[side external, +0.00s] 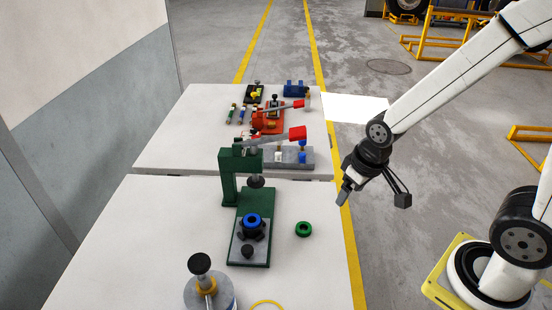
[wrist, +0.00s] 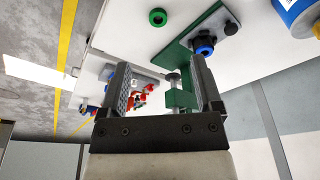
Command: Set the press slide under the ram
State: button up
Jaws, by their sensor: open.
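The press has a green frame (side external: 228,178) with a red-ended lever (side external: 297,133) and a dark ram (side external: 256,181). Its grey slide (side external: 238,246) lies on the green base, drawn out toward the camera and clear of the ram. A black part with a blue ring (side external: 252,219) sits on the slide, and a black knob (side external: 247,251) stands at its near end. My gripper (side external: 343,195) is in the air right of the press, apart from it. In the wrist view my gripper (wrist: 160,78) is open and empty, with the press frame (wrist: 180,98) beyond its fingers.
A loose green ring (side external: 303,229) lies right of the slide. A grey cylinder with a black knob (side external: 208,292) stands at the near edge. A second table behind holds several tools and a red press (side external: 268,122). The near table's right side is mostly clear.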

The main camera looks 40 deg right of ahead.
jog(key=w+a+f+g, duration=0.1)
jog(key=w+a+f, duration=0.3)
jog(key=w+a, duration=0.45)
jog(key=m+g, duration=0.2)
send_over(247, 249)
notch_tip(247, 249, down, 8)
jog(key=shift+d+f, duration=0.1)
jog(key=shift+d, duration=0.05)
jog(key=shift+a+f, duration=0.15)
jog(key=shift+a, duration=0.05)
jog(key=shift+f, duration=0.1)
jog(key=shift+f, duration=3.75)
grip_shut()
